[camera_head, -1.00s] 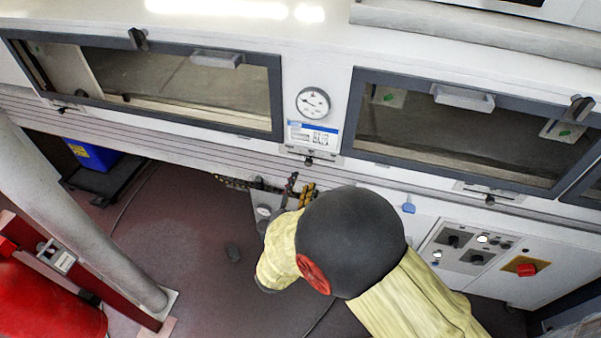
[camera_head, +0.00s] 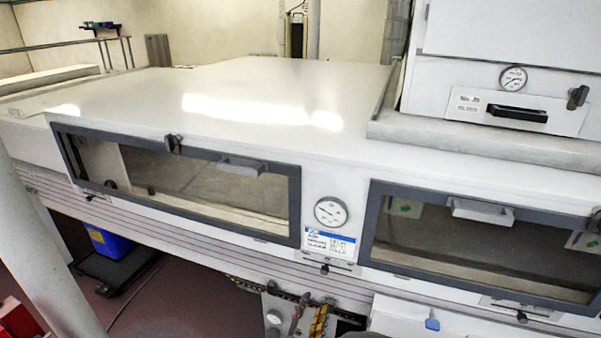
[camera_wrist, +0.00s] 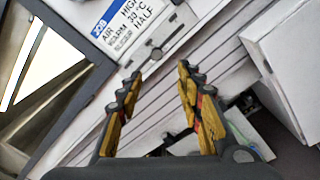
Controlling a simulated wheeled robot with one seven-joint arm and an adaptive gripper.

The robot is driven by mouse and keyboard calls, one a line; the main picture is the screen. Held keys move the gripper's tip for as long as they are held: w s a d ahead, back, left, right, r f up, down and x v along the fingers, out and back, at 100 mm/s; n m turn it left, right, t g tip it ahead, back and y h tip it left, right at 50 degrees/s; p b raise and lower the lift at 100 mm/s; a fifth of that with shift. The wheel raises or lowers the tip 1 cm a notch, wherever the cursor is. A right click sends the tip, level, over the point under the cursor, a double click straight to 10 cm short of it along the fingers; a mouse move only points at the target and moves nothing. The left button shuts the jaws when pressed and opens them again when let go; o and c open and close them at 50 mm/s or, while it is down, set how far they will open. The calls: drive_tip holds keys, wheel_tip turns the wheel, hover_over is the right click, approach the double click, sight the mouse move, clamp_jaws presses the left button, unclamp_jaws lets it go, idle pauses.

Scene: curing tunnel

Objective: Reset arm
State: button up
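My gripper (camera_wrist: 160,75) shows in the wrist view with its two yellow-padded fingers spread apart and nothing between them. Beyond the fingers is the white ribbed side of the tunnel, with the blue-and-white job card (camera_wrist: 125,22) above. In the head view only the fingertips of my gripper (camera_head: 313,304) show at the bottom edge, below the card (camera_head: 330,244) and the round gauge (camera_head: 331,211). The rest of my arm is out of the head view.
The tunnel has two dark-framed windows, left (camera_head: 200,185) and right (camera_head: 470,240). Its white top (camera_head: 260,85) is clear. A grey post (camera_head: 40,240) stands at the left, a blue bin (camera_head: 108,242) under the tunnel.

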drive_tip(key=s+d+f+m+g+h, duration=0.1)
drive_tip(key=s+d+f+g+h, duration=0.15)
drive_tip(key=d+f, duration=0.2)
drive_tip(key=s+d+r+m+g, duration=0.2)
drive_tip(key=s+d+m+g, duration=0.35)
drive_tip(key=s, duration=0.25)
drive_tip(key=s+d+r+m+g, duration=0.1)
drive_tip(key=s+d+m+g, duration=0.5)
drive_tip(key=s, duration=0.3)
drive_tip(key=s+a+r+m+y, duration=0.2)
drive_tip(key=r+m+y, duration=0.2)
drive_tip(key=r, duration=0.1)
drive_tip(key=s+a+r+m+y, duration=0.3)
drive_tip(key=r+y, duration=0.1)
drive_tip(key=r, duration=0.1)
drive_tip(key=d+r+m+t+p, duration=0.1)
drive_tip(key=d+r+m, duration=0.3)
drive_tip(key=r, duration=0.6)
drive_tip(key=shift+w+d+t, duration=0.25)
drive_tip(key=shift+d+t, duration=0.3)
drive_tip(key=shift+t, duration=0.35)
